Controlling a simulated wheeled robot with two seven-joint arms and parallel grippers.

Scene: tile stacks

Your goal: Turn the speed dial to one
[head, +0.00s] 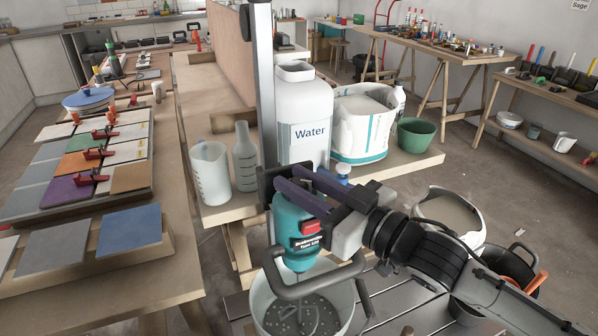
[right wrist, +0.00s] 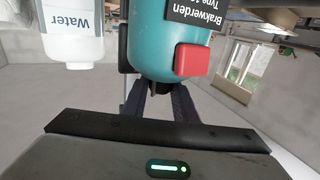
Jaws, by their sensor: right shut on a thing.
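The teal mixer (head: 298,240) with a red switch hangs upright over a white bucket (head: 262,300); its paddle reaches into the speckled contents. In the right wrist view the mixer (right wrist: 160,45) appears upside down, with its red switch (right wrist: 193,59) and label close up. My right gripper (head: 305,195) is at the top of the mixer, with its two dark fingers shut on the upper part of it. In the right wrist view the fingers (right wrist: 165,105) meet the mixer's dark end. I cannot make out the speed dial or its setting; the fingers cover that area. My left gripper is not in view.
A grey upright post (head: 265,90) stands just behind the mixer. The Water container (head: 303,115), a white bag (head: 360,125), clear jugs (head: 210,172) and a green bucket (head: 415,134) stand on the bench behind.

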